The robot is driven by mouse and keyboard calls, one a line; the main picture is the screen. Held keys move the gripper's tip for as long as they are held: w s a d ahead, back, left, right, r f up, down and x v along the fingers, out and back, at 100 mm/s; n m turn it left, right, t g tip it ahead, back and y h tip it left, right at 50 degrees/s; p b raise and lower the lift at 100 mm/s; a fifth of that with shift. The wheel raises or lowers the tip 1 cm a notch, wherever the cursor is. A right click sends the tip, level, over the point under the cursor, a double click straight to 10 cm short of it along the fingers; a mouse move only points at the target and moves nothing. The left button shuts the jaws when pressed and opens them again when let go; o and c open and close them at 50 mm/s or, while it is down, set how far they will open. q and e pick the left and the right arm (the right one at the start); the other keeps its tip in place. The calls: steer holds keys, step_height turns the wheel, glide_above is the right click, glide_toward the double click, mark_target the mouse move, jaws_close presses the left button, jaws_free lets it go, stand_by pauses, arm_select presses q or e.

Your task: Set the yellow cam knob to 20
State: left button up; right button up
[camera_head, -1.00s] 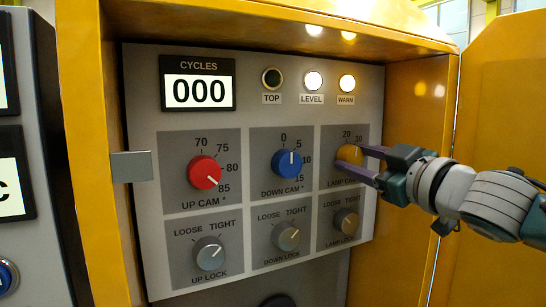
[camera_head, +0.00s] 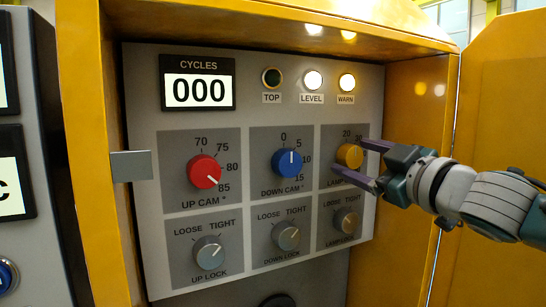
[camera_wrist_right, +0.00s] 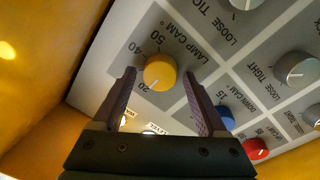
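The yellow lamp cam knob (camera_head: 349,156) is on the upper right panel plate, and it also shows in the right wrist view (camera_wrist_right: 160,72). In the wrist view its white mark points close to the 20 label (camera_wrist_right: 144,87). My right gripper (camera_head: 350,155) is open, with one purple finger above and right of the knob and the other below it. In the wrist view the fingertips (camera_wrist_right: 160,75) stand on both sides of the knob with gaps. The fingers hide part of the dial numbers. My left gripper is not in view.
The lamp lock knob (camera_head: 346,221) sits just below. The blue down cam knob (camera_head: 287,163) and red up cam knob (camera_head: 204,172) are to the left. The LEVEL lamp (camera_head: 313,80) and WARN lamp (camera_head: 347,82) are lit. A yellow door (camera_head: 506,110) stands at the right.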

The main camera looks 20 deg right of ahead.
steer(key=shift+o, duration=0.3)
steer(key=shift+s+f, duration=0.1)
steer(key=shift+s, duration=0.2)
steer(key=s+b, duration=0.1)
steer(key=s, duration=0.8)
steer(key=shift+s+d+f, duration=0.15)
steer(key=shift+d, duration=0.05)
stand_by(2.0)
